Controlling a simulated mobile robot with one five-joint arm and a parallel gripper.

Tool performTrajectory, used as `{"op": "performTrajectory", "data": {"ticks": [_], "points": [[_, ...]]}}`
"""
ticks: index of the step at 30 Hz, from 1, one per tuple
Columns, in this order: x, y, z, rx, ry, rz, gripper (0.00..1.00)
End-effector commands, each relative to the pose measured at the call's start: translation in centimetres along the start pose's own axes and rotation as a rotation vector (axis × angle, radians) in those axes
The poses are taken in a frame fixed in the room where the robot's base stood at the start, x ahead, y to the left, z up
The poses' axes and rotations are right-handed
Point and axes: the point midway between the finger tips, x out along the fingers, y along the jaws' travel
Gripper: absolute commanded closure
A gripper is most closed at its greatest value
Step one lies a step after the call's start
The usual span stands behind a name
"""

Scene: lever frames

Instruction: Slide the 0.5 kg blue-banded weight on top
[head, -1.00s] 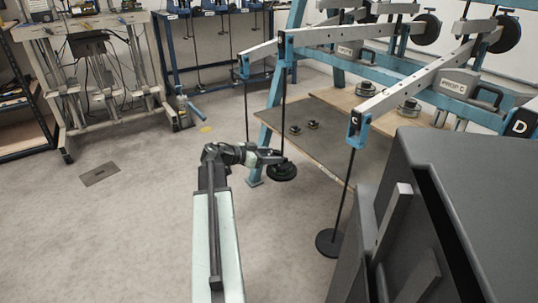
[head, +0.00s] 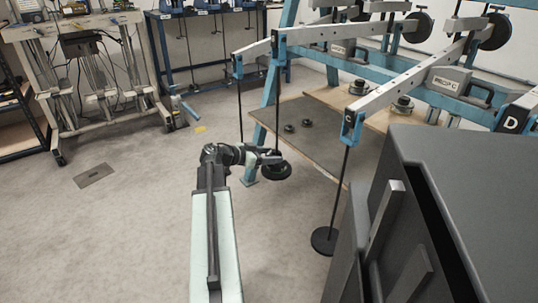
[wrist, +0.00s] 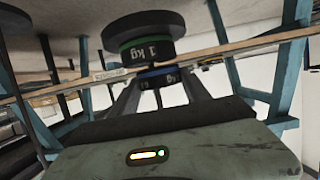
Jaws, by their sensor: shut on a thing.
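My gripper (head: 274,158) is at the lower end of a hanging rod (head: 278,110) in the head view. In the wrist view, which is upside down, my gripper (wrist: 160,84) is shut on the blue-banded weight (wrist: 158,73). A larger dark weight with a green band marked 1 kg (wrist: 140,45) shows just beyond it, on the floor side. In the head view dark discs (head: 276,173) hang on the rod just under my fingers. Whether the blue-banded weight touches the green-banded one cannot be told.
Small weights (head: 307,122) lie on the rig's low board (head: 325,150), right of the rod. Another hanger with a round base plate (head: 324,240) hangs nearer, at the right. A dark cabinet (head: 460,180) fills the right foreground. The floor at left is open.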

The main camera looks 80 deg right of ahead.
Motion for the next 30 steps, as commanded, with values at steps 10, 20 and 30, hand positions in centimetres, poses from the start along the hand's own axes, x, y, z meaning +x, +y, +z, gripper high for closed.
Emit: {"op": "performTrajectory", "data": {"ticks": [10,20,30], "points": [[0.49,0.61,-0.23,0.0,0.001,0.0,1.0],[0.7,0.85,-0.31,-0.001,0.001,-0.001,1.0],[0.76,0.83,-0.08,-0.001,0.001,-0.001,1.0]]}}
